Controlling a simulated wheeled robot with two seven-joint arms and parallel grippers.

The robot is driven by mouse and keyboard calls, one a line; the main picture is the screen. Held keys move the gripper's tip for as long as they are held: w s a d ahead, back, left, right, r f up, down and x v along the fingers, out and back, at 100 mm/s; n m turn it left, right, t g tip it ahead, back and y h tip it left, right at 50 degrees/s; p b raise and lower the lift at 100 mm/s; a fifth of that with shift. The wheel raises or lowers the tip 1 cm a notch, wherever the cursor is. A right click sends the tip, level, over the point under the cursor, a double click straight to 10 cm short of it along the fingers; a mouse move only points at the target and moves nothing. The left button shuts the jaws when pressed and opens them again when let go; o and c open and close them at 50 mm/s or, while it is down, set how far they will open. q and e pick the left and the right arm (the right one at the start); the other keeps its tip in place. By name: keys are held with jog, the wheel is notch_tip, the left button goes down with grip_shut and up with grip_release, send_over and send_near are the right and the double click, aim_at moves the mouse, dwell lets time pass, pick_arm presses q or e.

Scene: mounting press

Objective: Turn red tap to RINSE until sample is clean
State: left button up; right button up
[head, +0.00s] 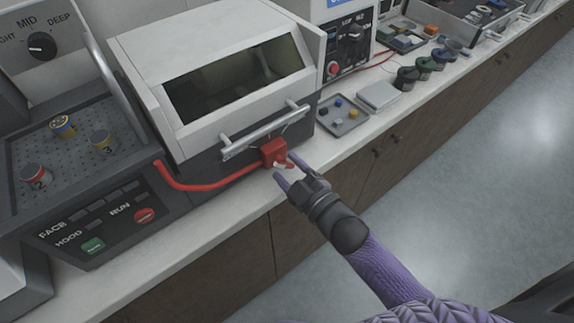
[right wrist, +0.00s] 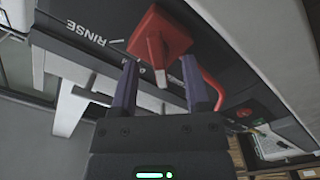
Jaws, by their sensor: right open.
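The red tap (head: 274,153) sits on the front of the white and grey machine, below its bar handle, with a red hose running left from it. In the right wrist view the red tap (right wrist: 158,40) shows close up with a pale pointer tip, beside the printed word RINSE and a white mark. My right gripper (head: 284,174) is open, its purple fingers just in front of the tap. In the right wrist view its fingers (right wrist: 157,85) stand on either side of the pale tip; contact cannot be told. No sample is clearly visible behind the machine's dark window (head: 240,80). My left gripper is out of view.
The machine's bar handle (head: 265,130) juts out just above the tap. Left is a panel with FACE, HOOD and RUN labels and numbered pots. A small tray (head: 343,127) with coloured pieces lies to the right. The floor in front is clear.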

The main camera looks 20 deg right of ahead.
jog(key=shift+w+a, duration=0.15)
jog(key=shift+w, duration=0.3)
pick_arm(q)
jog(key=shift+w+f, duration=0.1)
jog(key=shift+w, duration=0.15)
pick_arm(e)
grip_shut()
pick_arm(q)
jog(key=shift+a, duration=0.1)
